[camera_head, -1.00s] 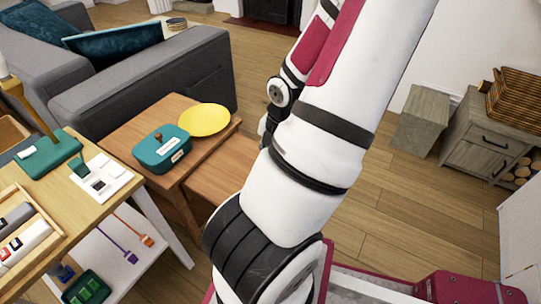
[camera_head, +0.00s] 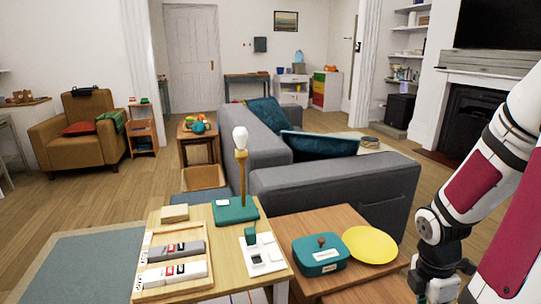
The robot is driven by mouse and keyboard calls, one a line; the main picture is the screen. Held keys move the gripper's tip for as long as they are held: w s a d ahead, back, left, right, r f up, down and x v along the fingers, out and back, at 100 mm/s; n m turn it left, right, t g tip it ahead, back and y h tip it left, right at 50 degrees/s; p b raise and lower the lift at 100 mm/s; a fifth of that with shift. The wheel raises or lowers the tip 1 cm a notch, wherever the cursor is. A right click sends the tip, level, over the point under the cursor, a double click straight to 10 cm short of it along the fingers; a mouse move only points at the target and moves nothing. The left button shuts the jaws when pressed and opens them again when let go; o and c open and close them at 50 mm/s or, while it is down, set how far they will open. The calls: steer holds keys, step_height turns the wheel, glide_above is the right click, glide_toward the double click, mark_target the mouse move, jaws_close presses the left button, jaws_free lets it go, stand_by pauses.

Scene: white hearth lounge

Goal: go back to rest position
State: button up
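My white and maroon arm stands at the right edge of the head view. It bends at a dark round joint and runs down past the bottom edge, beside the low wooden table (camera_head: 345,222). My gripper's fingers do not show; the end of the arm is cut off by the frame. On the low table are a teal lidded box (camera_head: 320,256) and a yellow plate (camera_head: 371,245), just left of my arm.
A wooden side table (camera_head: 182,214) in front holds a tray of boxes (camera_head: 172,259), a teal-based lamp (camera_head: 237,209) and a white switch panel (camera_head: 262,258). A grey sofa (camera_head: 340,190) stands behind. An armchair (camera_head: 80,130) is at far left. Floor at left is open.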

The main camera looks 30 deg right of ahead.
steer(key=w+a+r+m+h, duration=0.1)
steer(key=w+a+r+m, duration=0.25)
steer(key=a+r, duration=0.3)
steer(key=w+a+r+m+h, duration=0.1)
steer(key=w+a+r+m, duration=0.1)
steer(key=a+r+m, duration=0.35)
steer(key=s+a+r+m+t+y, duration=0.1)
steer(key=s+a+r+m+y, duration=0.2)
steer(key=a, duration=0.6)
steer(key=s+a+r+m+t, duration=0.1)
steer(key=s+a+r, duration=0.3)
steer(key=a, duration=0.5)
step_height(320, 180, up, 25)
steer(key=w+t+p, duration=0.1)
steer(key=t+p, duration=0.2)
steer(key=p, duration=1.8)
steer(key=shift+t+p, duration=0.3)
steer(key=shift+p, duration=0.1)
